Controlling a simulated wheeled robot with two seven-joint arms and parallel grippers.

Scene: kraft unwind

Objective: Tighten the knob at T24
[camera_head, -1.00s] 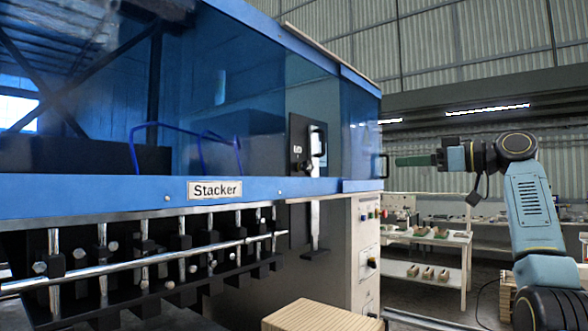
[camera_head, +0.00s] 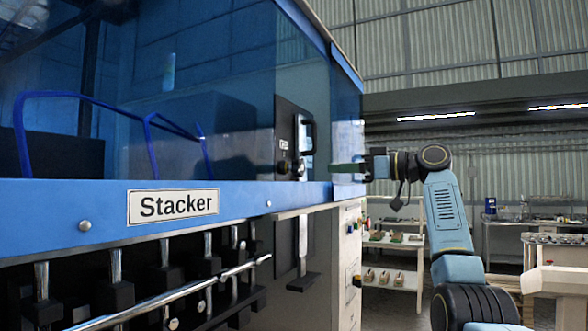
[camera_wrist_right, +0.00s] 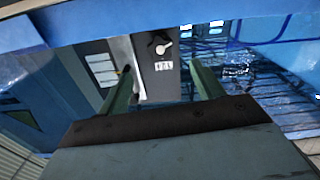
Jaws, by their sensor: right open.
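My right gripper (camera_head: 345,168) is at the right end of the blue machine, level with its blue beam. Its green fingers are open and empty in the right wrist view (camera_wrist_right: 164,86). Beyond them that view shows a dark panel with a small pale and black knob (camera_wrist_right: 161,45) and a small white label (camera_wrist_right: 163,66) under it. In the head view a black panel (camera_head: 290,115) on the machine carries a label, a small knob (camera_head: 283,168) and a handle. No label reads clearly as T24, so I cannot tell which knob is T24. My left gripper is out of view.
The blue beam (camera_head: 60,213) with the "Stacker" sign (camera_head: 172,205) runs across the machine, under tinted panes. Below it is a metal rail (camera_head: 190,290) with several clamps. Shelves (camera_head: 395,262) with small parts stand behind my right arm.

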